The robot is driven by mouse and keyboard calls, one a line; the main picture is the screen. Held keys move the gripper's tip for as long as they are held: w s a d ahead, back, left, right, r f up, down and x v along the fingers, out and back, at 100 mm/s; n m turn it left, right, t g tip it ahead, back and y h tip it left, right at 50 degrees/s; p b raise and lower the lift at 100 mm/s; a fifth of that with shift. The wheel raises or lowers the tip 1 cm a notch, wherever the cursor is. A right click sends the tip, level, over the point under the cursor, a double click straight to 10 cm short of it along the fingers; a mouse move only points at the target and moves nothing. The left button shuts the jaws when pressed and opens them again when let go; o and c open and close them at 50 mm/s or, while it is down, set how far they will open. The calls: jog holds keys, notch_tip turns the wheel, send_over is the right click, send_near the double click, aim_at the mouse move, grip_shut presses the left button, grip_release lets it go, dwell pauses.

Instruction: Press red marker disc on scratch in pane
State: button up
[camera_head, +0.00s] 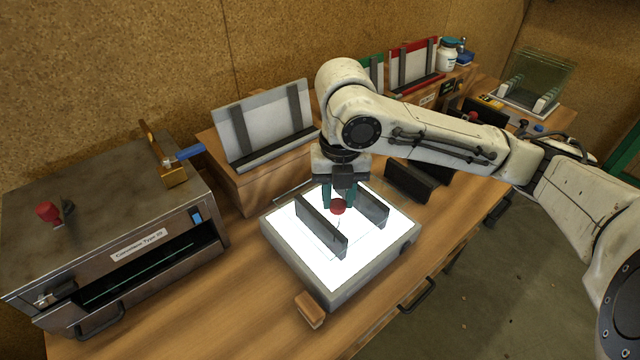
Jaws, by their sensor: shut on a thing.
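The red marker disc (338,207) is between the green-tipped fingers of my gripper (340,198), which is shut on it. My gripper points down over a lit white light box (290,252). Two dark upright rails (320,228) stand on the light box, with the disc between them. A clear pane seems to lie between the rails, but its edges are hard to make out. A faint thin dark line (338,222) shows just below the disc and may be the scratch. I cannot tell whether the disc touches the pane.
A metal machine (100,215) with a slot and a red knob stands at left. A white panel in a dark-railed rack (265,125) stands behind the light box. A small wooden block (310,309) lies at its front. More racks, a jar (447,54) and glass panes (540,75) stand at the back right.

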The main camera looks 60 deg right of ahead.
aim_at(336, 228)
dwell(0.4)
notch_tip(336, 228, down, 6)
jog(key=b, duration=0.6)
jog(key=shift+f, duration=0.15)
jog(key=shift+f, duration=0.25)
dwell(1.1)
jog(key=o, duration=1.1)
notch_tip(336, 228, up, 11)
jog(key=shift+f, duration=0.1)
jog(key=shift+s+f, duration=0.1)
